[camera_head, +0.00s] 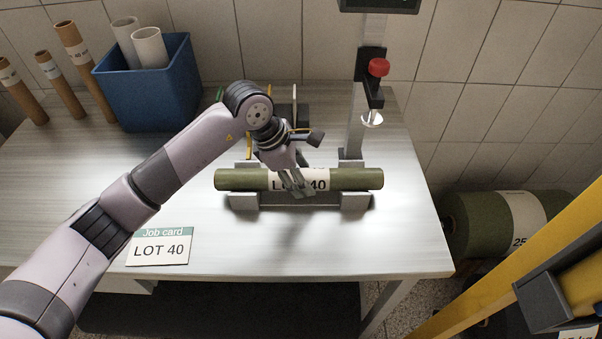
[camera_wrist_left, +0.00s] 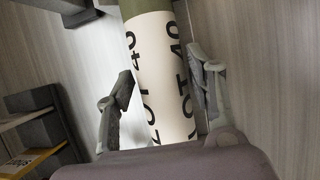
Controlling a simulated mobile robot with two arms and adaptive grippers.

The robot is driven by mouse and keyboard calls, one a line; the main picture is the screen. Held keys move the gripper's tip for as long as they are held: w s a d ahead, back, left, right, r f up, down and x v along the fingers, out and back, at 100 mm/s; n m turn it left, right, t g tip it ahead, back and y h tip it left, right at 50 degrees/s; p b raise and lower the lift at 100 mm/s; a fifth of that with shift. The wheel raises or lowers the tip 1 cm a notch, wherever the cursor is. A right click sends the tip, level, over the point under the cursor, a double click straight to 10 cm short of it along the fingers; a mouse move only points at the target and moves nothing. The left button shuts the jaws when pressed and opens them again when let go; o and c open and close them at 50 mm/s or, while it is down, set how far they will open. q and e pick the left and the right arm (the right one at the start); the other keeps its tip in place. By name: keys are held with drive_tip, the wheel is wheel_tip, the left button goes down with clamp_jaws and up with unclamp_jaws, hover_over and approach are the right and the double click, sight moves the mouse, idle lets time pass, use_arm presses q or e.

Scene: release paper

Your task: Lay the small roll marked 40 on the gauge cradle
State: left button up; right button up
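The small green roll (camera_head: 235,179) with a white label reading LOT 40 lies level across the grey gauge cradle (camera_head: 355,201) on the bench. Its ends extend past the cradle's two supports. My left gripper (camera_head: 295,188) is over the middle of the roll, in front of the label in the head view. In the left wrist view the roll (camera_wrist_left: 163,70) runs between the two fingers (camera_wrist_left: 162,88), with a small gap showing at the left finger. The fingers look open; contact at the right finger is unclear. My right gripper is out of view.
A gauge post (camera_head: 354,130) with a red knob (camera_head: 379,67) stands behind the cradle. A job card (camera_head: 160,247) reading LOT 40 is at the front left. A blue bin (camera_head: 150,92) holds white tubes. A large green roll (camera_head: 475,225) is right of the bench, near a yellow beam (camera_head: 520,255).

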use_arm(q)
drive_tip(key=shift+o, duration=1.4)
drive_tip(key=shift+f, duration=0.1)
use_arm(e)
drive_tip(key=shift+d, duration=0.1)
use_arm(q)
drive_tip(key=v, duration=1.2)
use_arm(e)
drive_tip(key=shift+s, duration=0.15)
